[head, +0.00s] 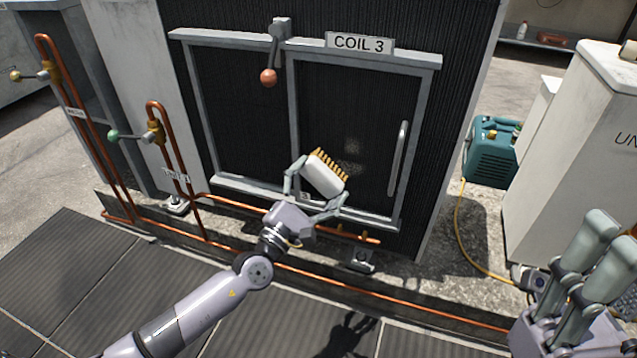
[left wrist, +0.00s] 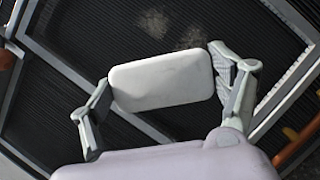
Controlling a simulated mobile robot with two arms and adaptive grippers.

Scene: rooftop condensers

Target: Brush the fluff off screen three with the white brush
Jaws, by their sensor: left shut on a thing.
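My left gripper (head: 315,195) is shut on the white brush (head: 324,177), a white block with tan bristles along its upper edge. It holds the brush low in front of the right panel of the screen (head: 350,95) under the COIL 3 sign (head: 359,43). A pale patch of fluff (head: 351,146) shows on the dark mesh just right of and above the brush. In the left wrist view the brush back (left wrist: 162,80) sits between the fingers, with two fluff patches (left wrist: 155,22) beyond it. I cannot tell whether the bristles touch the mesh. My right gripper (head: 590,265) is empty, its fingers apart.
A vertical handle (head: 399,158) is on the right panel and a red-knobbed lever (head: 268,76) hangs at the frame top. Copper pipes (head: 290,268) run low before the unit. A teal machine (head: 491,150) with a yellow hose and a white cabinet (head: 570,150) stand at right.

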